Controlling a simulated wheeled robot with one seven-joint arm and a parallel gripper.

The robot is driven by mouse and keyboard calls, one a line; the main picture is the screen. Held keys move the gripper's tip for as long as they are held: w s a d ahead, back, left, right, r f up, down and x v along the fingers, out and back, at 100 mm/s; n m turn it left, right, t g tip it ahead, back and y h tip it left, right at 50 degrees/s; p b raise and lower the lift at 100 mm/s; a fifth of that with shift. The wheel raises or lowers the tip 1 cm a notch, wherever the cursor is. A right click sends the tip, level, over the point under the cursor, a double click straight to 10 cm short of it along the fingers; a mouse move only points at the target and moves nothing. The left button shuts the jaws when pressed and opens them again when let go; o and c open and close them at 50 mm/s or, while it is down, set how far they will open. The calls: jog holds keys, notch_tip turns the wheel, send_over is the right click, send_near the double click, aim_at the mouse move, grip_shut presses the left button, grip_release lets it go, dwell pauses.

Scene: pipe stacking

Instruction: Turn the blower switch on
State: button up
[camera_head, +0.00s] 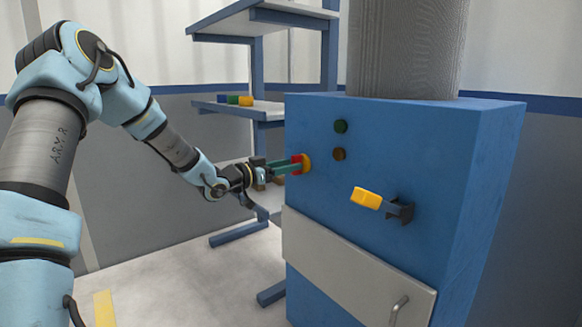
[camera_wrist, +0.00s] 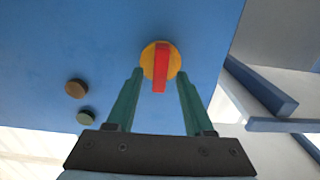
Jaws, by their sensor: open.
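The blower switch, a round yellow knob with a red bar handle, is on the front of the blue cabinet. In the head view the switch (camera_head: 307,163) is at the cabinet's left, partly covered by my gripper. In the wrist view the switch (camera_wrist: 161,60) is near top centre, its red bar running nearly straight up and down the picture. My gripper (camera_head: 292,167) is open, with teal fingers pointing at the cabinet front. In the wrist view my gripper (camera_wrist: 160,74) has one finger on each side of the red bar, with gaps visible. Contact with the knob cannot be told.
The blue cabinet (camera_head: 410,135) carries a green button (camera_head: 341,126), a brown button (camera_head: 339,154) and a yellow-handled lever (camera_head: 367,198) sticking out to the right. A grey panel (camera_head: 345,265) with a handle is below. A blue shelf rack (camera_head: 258,60) stands behind, left.

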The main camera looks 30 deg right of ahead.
jog(key=shift+w+d, duration=0.15)
jog(key=shift+d, duration=0.55)
grip_shut()
